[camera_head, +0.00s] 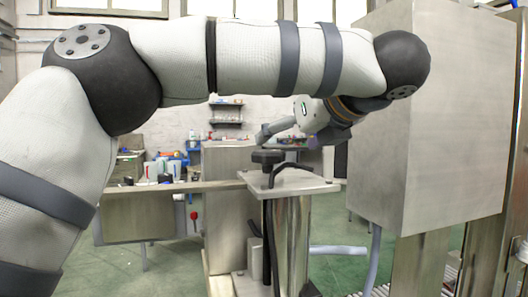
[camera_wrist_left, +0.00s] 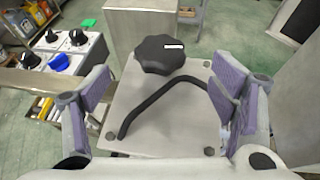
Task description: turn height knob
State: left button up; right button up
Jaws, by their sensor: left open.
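The height knob (camera_head: 267,157) is black and stands on a flat metal plate (camera_head: 310,187) on top of a shiny column. In the left wrist view the knob (camera_wrist_left: 160,54) has a lobed rim and a white mark on top. A bent black bar or cable (camera_wrist_left: 150,105) lies across the plate beside it. My left gripper (camera_head: 290,138) is open and empty above the plate, close to the knob but not around it. In the wrist view its purple-padded fingers (camera_wrist_left: 162,85) are spread wide, with the knob ahead between them. My right gripper is not in view.
A large metal cabinet (camera_head: 440,120) stands close at the right of my left arm. A horizontal rail (camera_head: 150,188) runs behind the column. White units with dark knobs (camera_wrist_left: 75,42) and shelves of bottles are at the left in the wrist view. Green floor is open beyond.

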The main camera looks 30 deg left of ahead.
aim_at(269, 151)
pick_arm(q)
jog(key=x, duration=0.9)
jog(key=shift+w+a+f, duration=0.15)
jog(key=shift+a, duration=0.05)
jog(key=shift+c, duration=0.6)
jog(key=c, duration=1.1)
